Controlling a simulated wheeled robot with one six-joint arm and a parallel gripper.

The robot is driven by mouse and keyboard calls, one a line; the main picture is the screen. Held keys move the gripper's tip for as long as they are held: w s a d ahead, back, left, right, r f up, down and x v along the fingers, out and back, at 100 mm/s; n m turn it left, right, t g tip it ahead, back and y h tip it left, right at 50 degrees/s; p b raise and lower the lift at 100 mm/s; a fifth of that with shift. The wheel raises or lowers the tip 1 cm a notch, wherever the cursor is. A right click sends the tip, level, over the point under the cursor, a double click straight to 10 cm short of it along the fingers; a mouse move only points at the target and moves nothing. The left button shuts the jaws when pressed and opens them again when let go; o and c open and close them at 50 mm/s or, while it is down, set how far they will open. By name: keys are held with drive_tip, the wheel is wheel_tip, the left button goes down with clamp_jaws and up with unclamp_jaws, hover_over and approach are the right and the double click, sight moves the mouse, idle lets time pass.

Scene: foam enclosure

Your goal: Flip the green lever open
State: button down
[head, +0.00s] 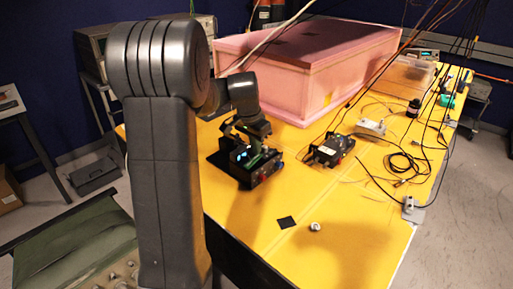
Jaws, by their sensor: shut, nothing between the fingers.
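A black box device (263,175) with small blue lights stands on the yellow table, left of the middle. A small greenish part (262,158) shows on its top; it may be the green lever, but it is too small and dark to tell its position. My gripper (245,140) is at the end of my dark grey arm, directly over this device and very close to it. It is shut and empty. I cannot tell whether it touches the green part. The gripper and arm hide part of the device's top and back.
A large pink foam box (305,65) stands behind the device. A second black device (330,149) and a metal box (371,129) with cables are to the right. A black square (287,223) and a small metal cylinder (315,227) lie in front. The front table area is otherwise clear.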

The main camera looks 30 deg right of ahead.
drive_tip(key=shift+x, duration=0.8)
drive_tip(key=shift+r+p, duration=0.1)
drive_tip(key=shift+p, duration=0.4)
drive_tip(key=shift+d+y+p, duration=0.15)
drive_tip(key=shift+y+p, duration=0.25)
drive_tip(key=shift+p, duration=0.1)
drive_tip(key=shift+w+d+f, duration=0.1)
drive_tip(key=shift+f, duration=0.35)
drive_tip(key=shift+r, duration=0.1)
drive_tip(key=shift+a, duration=0.2)
drive_tip(key=shift+s+a+r, duration=0.25)
drive_tip(key=shift+s+a, duration=0.05)
drive_tip(key=shift+a, duration=0.3)
